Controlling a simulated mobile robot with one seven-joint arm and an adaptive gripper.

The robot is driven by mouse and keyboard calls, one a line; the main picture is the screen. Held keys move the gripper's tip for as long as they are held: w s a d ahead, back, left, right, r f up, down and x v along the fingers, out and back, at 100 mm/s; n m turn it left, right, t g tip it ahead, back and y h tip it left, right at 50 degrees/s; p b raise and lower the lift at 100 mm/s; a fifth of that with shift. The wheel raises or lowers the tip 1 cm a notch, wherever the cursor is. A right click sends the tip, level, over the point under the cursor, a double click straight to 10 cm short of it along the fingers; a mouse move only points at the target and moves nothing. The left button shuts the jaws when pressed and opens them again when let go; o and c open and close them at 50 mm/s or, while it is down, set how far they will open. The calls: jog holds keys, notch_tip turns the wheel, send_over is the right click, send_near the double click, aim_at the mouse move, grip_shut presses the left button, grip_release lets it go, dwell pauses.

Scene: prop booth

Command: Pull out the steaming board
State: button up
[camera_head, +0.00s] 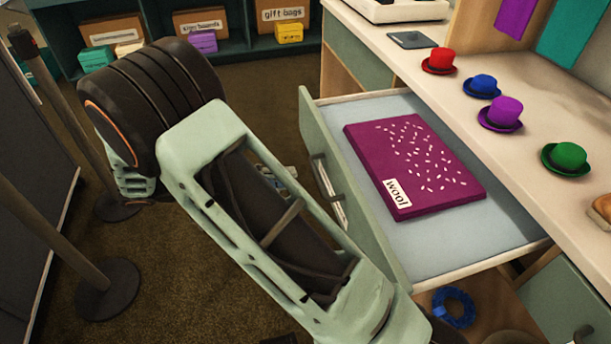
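A pulled-out drawer-like unit (388,107) juts left from under the counter, with a grey-green front and a pale blue inner surface. A flat purple board (411,172) with white specks and a "wool" label lies on that surface. No label reads "steaming board", so I cannot tell which part bears that name. A dark handle (320,174) is on the front. My arm crosses the left and middle of the view. Small grey parts, perhaps of my gripper (283,180), show behind the arm near the handle. Its fingers and any contact with the handle are hidden.
Red (439,61), blue (483,86), purple (500,113) and green (567,159) hats stand on the counter (440,95). A blue ring-shaped thing (454,308) lies below. Posts stand at left, with a base (106,289) on the carpet. Shelves with labelled boxes (283,14) are behind.

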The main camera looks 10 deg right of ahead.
jog(key=v, duration=0.3)
jog(key=shift+a+r, duration=0.1)
jog(key=shift+a, duration=0.3)
